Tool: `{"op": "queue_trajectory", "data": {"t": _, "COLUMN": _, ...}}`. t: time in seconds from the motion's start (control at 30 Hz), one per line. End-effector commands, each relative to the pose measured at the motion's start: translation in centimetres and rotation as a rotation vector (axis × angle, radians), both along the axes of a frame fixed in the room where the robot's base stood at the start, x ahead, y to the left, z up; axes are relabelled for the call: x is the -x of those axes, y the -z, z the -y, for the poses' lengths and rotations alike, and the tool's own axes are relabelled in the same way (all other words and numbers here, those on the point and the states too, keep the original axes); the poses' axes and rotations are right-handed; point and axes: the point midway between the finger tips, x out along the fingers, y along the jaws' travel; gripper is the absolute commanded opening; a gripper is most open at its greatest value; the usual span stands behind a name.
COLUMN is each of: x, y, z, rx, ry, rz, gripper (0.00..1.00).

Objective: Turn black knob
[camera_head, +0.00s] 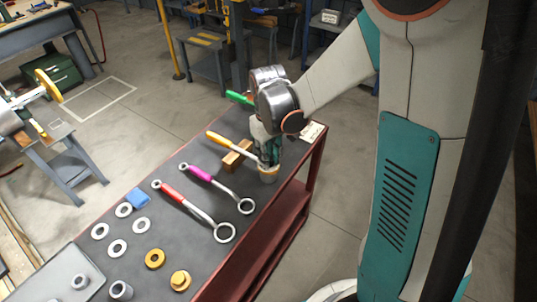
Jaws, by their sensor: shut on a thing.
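No black knob can be made out in this view. My gripper (269,160) points down over the far right part of the dark workbench top (190,240). It appears shut on the far end of a yellow-handled tool (224,142). The fingers hide much of that end, so the exact grip is unclear. A tan and grey round part (268,175) shows just below the fingers. A wooden block (236,157) sits beside the tool, left of my gripper.
A magenta-handled wrench (202,175) and a red-handled wrench (183,202) lie nearer on the bench. A green-handled tool (239,97) is behind my gripper.

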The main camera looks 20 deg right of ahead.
Motion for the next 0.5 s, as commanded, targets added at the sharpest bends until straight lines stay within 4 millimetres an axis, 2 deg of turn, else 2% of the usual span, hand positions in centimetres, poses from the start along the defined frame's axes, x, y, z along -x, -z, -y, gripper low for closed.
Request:
{"op": "queue_trajectory", "data": {"t": 0.07, "x": -0.02, "y": -0.01, "z": -0.01, "rx": 0.0, "ry": 0.0, "rz": 0.0, "gripper": 0.0}}
{"op": "queue_trajectory", "data": {"t": 0.1, "x": -0.02, "y": -0.01, "z": -0.01, "rx": 0.0, "ry": 0.0, "rz": 0.0, "gripper": 0.29}}
{"op": "queue_trajectory", "data": {"t": 0.17, "x": -0.02, "y": -0.01, "z": -0.01, "rx": 0.0, "ry": 0.0, "rz": 0.0, "gripper": 0.41}}
{"op": "queue_trajectory", "data": {"t": 0.5, "x": 0.0, "y": -0.08, "z": 0.0, "rx": 0.0, "ry": 0.001, "rz": 0.0, "gripper": 0.41}}
